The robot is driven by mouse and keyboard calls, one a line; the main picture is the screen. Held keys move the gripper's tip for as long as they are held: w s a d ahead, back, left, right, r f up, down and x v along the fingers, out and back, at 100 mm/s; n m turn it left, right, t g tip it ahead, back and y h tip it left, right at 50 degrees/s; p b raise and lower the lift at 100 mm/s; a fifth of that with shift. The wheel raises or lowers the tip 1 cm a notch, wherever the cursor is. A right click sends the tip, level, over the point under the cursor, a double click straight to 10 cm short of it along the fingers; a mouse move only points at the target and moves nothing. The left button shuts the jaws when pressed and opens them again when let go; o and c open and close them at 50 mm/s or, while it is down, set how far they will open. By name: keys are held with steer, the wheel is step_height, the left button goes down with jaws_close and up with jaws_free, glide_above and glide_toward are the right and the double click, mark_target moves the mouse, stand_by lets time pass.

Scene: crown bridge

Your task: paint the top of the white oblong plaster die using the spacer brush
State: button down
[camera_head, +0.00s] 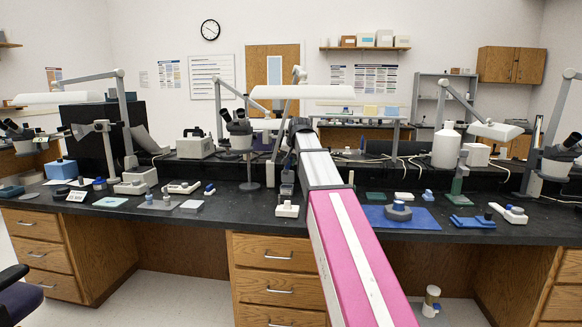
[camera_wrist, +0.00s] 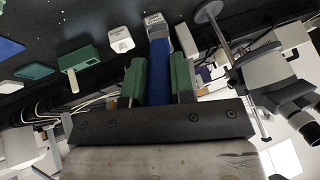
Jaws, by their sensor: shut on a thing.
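My gripper (camera_wrist: 157,78) is shut on a blue bar-like handle between its green fingers, taken here as the spacer brush (camera_wrist: 159,70). Its bristles cannot be made out. Beyond the handle's far end is a pale labelled block (camera_wrist: 156,20); whether they touch cannot be told. In the head view my gripper (camera_head: 287,187) hangs low over the dark bench, partly hidden by my arm, just behind a small white block (camera_head: 287,210). A white piece with a dark mark (camera_wrist: 121,40) lies beside the handle in the wrist view. Which piece is the white oblong plaster die cannot be told.
A microscope (camera_head: 239,130) stands close left. A grey mat (camera_head: 173,206) with small dies and a white pad (camera_head: 192,205) lie further left. Lamp arms hang above the bench.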

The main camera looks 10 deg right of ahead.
steer(key=shift+s+f, duration=0.1)
steer(key=shift+f, duration=0.05)
step_height(320, 180, down, 5)
steer(key=shift+r, duration=0.2)
stand_by(0.3)
